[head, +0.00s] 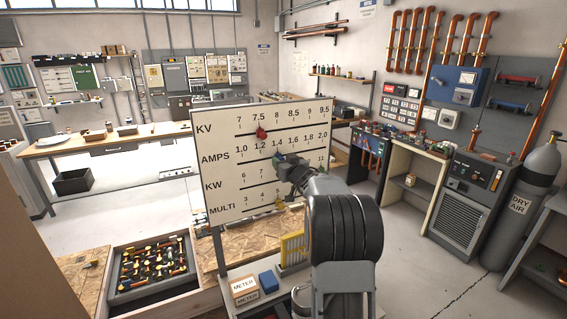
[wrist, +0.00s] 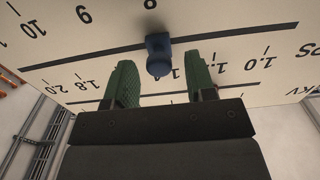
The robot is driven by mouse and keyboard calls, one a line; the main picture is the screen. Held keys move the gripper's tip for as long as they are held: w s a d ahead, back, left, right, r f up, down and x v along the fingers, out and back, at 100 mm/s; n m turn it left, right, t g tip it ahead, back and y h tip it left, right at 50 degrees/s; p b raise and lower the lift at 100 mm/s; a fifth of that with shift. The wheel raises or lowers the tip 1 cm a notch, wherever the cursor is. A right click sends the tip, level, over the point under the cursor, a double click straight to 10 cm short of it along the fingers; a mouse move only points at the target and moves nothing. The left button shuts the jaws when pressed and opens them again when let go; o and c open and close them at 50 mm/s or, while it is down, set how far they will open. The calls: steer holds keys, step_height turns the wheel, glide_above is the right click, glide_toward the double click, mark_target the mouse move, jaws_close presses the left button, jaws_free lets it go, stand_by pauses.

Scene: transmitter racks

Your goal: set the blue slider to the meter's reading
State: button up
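The white scale board (head: 215,120) carries KV, AMPS, KW and MULTI rows. The blue slider (wrist: 158,58) shows in the wrist view, on the slot between the AMPS and KW numbers, around the middle of the scale; its exact value is unclear. In the head view my gripper hides it. My gripper (wrist: 160,85) is open, its green fingers apart near the slider, which lies in line with the gap; I see no grip on it. It reaches the board in the head view (head: 280,162). A box marked METER (head: 243,287) sits below; no reading is legible.
A red slider (head: 261,133) sits on the KV row near 7.5. A yellow slider (head: 280,203) is on the MULTI row near 5. A blue block (head: 268,281) stands beside the METER box. A gas cylinder (head: 525,205) stands at the right.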

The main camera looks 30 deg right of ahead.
steer(key=shift+s, duration=0.15)
steer(key=s+a+b, duration=0.1)
steer(key=s+b, duration=0.3)
steer(key=s, duration=0.9)
steer(key=shift+s+a, duration=0.2)
steer(key=shift+s, duration=0.05)
steer(key=s+d+f+m+g+h, duration=0.3)
steer(key=s+d+f+g+h, duration=0.15)
steer(key=f+g+h, duration=0.2)
steer(key=s+a+f+g+y, duration=0.2)
steer(key=s+a+f+g, duration=0.2)
steer(key=s+f, duration=0.1)
steer(key=s+a+n+g+y, duration=0.1)
steer(key=s+a+y, duration=0.1)
steer(key=a, duration=0.6)
steer(key=s+a+f+n+y, duration=0.1)
steer(key=s+a+y, duration=0.1)
steer(key=s+a, duration=0.3)
steer(key=s+a+f+n+g+y, duration=0.1)
steer(key=s+a+n+y, duration=0.1)
steer(key=a, duration=1)
steer(key=shift+s+a+f+g, duration=0.15)
steer(key=shift+s+f+g, duration=0.15)
steer(key=shift+s, duration=0.6)
